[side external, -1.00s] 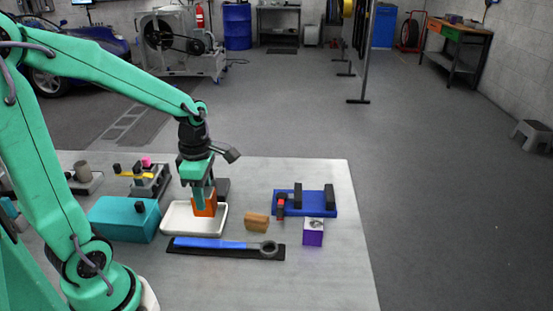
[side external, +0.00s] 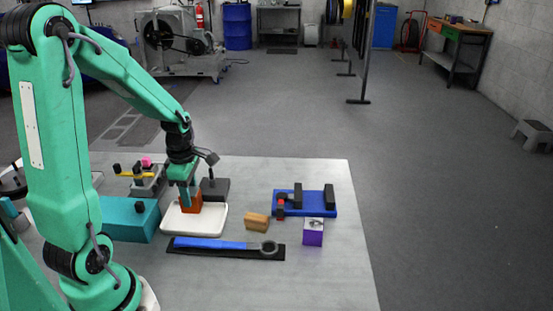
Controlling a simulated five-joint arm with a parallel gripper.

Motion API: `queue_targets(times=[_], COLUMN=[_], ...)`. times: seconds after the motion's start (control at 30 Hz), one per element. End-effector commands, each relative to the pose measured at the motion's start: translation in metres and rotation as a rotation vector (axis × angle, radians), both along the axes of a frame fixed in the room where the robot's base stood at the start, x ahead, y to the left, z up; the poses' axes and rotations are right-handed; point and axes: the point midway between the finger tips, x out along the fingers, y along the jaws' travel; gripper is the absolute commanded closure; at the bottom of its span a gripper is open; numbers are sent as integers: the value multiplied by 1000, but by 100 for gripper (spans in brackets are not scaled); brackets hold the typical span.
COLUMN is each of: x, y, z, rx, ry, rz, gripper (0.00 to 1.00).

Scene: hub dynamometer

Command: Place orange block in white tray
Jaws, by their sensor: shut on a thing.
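The orange block (side external: 190,204) is upright between the fingers of my gripper (side external: 186,193), which is shut on it. The block is over the white tray (side external: 208,226), toward its back left part. I cannot tell whether its underside touches the tray floor. The tray lies flat on the grey table, and its front and right rim show clearly.
A teal box (side external: 130,220) stands close left of the tray. A blue-handled wrench (side external: 225,245) lies in front. A wooden block (side external: 257,221), a purple box (side external: 313,232) and a blue fixture (side external: 325,204) are to the right. A dark block (side external: 214,189) stands behind.

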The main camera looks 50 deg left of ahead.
Motion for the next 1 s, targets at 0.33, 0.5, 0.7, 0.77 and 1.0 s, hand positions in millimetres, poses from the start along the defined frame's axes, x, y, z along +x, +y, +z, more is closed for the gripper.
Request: queue_targets(times=[0.33,0.5,0.7,0.77,1.0], x=[0,0,0,0,0], y=[-1,0,0,0,-1], z=[-30,-39,-39,-39,-42], rx=[-2,-1,0,0,-1], ry=[4,1,0,0,1], rz=[0,0,0,0,0], gripper=[80,80,80,80,48])
